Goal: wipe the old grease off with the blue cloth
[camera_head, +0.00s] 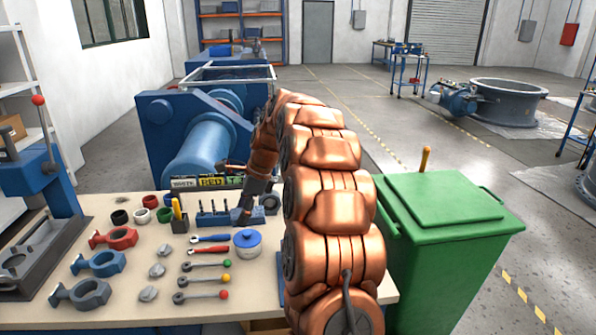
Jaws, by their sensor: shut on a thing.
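My gripper (245,213) is at the back of the workbench (135,215), pointing down beside a small rack (214,216) of upright tools. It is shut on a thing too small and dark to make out. I cannot tell whether it touches the rack. I cannot make out a blue cloth or old grease. A blue lidded pot (248,241) stands just in front of my gripper. My copper arm hides the bench's right part.
Red, blue and grey clamp-like parts (113,238) lie at the bench's left. Several ratchets (207,265) lie in the middle. Colored rings (143,215) and labelled boxes (212,183) are at the back. A green bin (446,230) stands right of the bench.

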